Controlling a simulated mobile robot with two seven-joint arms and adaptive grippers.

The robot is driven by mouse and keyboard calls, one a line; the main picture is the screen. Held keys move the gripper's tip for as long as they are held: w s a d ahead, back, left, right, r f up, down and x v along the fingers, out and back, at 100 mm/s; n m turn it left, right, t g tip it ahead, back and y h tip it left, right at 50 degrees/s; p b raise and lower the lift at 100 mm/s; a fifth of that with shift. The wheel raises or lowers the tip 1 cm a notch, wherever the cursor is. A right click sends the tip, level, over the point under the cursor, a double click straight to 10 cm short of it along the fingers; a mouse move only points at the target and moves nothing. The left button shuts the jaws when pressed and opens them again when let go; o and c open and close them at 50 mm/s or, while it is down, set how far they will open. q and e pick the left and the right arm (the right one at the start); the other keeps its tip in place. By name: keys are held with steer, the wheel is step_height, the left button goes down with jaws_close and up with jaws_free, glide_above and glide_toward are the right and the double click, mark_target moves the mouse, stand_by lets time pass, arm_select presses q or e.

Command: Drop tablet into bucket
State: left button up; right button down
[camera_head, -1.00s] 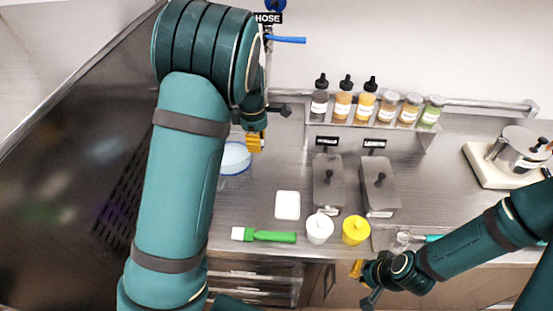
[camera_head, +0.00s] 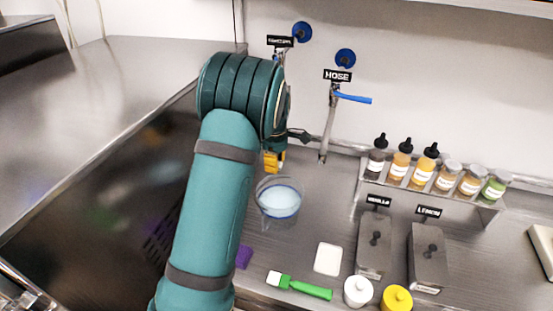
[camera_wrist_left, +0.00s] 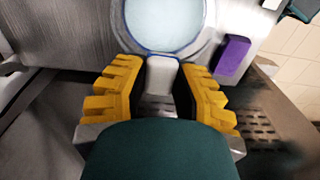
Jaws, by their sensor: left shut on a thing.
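My left gripper (camera_head: 273,161) is shut, its yellow fingers on either side of a small white tablet (camera_wrist_left: 161,75) in the left wrist view. The tablet cannot be made out in the head view. The clear bucket (camera_head: 279,219), with whitish liquid inside and a blue line around it, stands on the steel counter just below the gripper in the head view. In the left wrist view the bucket (camera_wrist_left: 196,55) lies just beyond the tablet, whose far end overlaps its near edge in the picture. Whether they touch I cannot tell. My right gripper is out of view.
A purple block (camera_head: 243,257) is partly hidden by my left arm. A white square (camera_head: 328,259), a green-handled brush (camera_head: 300,287) and white (camera_head: 357,291) and yellow (camera_head: 397,299) tubs are on the counter. The hose tap (camera_head: 329,125) is behind, right of the gripper.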

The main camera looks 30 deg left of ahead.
arm_select(q)
step_height(320, 180, down, 4)
steer(key=shift+r+b, duration=0.1)
steer(key=shift+b, duration=1.05)
steer(key=o, duration=0.9)
steer(key=shift+o, duration=0.2)
steer(key=shift+r, duration=0.1)
step_height(320, 180, up, 12)
steer(key=shift+f, duration=0.1)
steer(key=shift+s, duration=0.1)
